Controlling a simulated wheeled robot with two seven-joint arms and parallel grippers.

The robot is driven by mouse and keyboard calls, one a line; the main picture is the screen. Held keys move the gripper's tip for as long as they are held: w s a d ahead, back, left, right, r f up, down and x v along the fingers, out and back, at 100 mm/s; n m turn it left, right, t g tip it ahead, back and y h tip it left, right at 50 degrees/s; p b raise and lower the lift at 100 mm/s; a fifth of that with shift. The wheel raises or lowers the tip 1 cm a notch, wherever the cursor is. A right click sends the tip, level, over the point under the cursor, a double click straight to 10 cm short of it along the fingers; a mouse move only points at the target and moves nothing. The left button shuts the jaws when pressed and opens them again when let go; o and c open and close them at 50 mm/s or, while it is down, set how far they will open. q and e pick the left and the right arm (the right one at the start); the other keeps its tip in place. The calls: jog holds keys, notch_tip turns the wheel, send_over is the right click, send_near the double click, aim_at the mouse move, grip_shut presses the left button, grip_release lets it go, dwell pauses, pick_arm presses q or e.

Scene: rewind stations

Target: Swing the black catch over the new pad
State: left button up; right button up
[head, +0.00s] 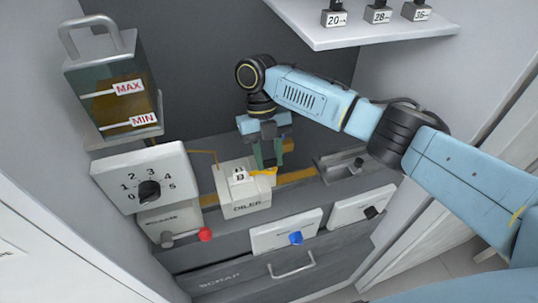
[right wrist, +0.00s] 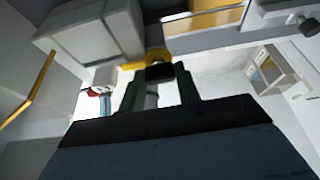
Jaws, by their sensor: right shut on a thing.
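My right gripper (head: 269,158) points down behind the white oiler box (head: 243,198). In the right wrist view its green fingers (right wrist: 160,88) are shut on a small black piece, which looks like the black catch (right wrist: 160,71). A yellow part (right wrist: 155,56) lies just beyond the fingertips. I cannot tell which part is the new pad. The fingers hide the catch in the head view. My left gripper is out of view.
A tank marked MAX and MIN (head: 113,80) and a dial box (head: 143,178) stand at the left. A red knob (head: 205,234), a blue knob (head: 296,238) and a drawer handle (head: 291,265) are in front. A shelf with weights (head: 370,32) hangs above right.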

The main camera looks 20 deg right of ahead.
dwell(0.3)
jog(key=o, duration=1)
